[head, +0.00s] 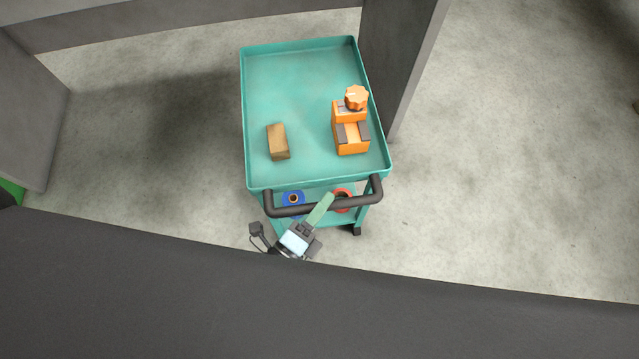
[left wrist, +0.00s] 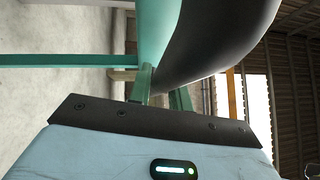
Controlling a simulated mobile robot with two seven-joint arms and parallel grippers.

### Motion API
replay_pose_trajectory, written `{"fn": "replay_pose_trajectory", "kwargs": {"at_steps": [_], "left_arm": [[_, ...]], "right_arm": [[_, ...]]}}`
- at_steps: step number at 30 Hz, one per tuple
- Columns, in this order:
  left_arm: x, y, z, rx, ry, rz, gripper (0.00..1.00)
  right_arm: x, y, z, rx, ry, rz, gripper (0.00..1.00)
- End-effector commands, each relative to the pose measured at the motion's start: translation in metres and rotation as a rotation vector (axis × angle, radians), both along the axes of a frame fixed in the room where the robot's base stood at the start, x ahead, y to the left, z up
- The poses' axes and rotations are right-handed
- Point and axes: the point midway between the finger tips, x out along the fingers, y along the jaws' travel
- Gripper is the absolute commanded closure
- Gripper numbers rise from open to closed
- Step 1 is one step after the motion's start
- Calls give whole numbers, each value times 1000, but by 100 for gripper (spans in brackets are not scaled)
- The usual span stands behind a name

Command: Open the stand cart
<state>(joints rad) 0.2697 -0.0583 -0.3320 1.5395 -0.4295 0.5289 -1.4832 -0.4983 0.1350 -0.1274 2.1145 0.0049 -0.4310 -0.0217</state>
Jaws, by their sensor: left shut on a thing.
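The teal cart (head: 300,75) stands between grey panels, with a raised rim round its top tray. Its black handle (head: 290,211) runs along the near end and also shows large and close in the left wrist view (left wrist: 215,40). My left gripper (head: 321,207) is at the handle's middle, its green fingers shut on the bar. In the left wrist view the fingers (left wrist: 163,95) reach to the dark bar, which hides part of the grip. My right gripper is in neither view.
On the tray are a wooden block (head: 278,142) and an orange device (head: 350,135) with a knob. A blue ring (head: 289,197) and a red ring (head: 342,201) show on the lower shelf. A grey panel (head: 390,60) stands close at the cart's right. Floor right of it is clear.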

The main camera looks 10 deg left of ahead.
Motion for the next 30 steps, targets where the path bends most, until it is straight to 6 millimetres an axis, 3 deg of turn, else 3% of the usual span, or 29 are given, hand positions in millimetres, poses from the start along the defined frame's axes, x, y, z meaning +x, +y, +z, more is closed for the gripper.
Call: {"fn": "replay_pose_trajectory", "kwargs": {"at_steps": [6,19,20,24,30], "left_arm": [[-10,-3,0,1,-1,1,100],[-11,-3,0,1,-1,1,100],[-11,-3,0,1,-1,2,76],[-11,-3,0,1,-1,1,59],[-11,-3,0,0,-1,1,59]], "right_arm": [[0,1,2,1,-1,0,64],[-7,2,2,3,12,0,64],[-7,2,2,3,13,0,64],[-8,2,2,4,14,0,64],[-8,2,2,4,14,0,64]]}}
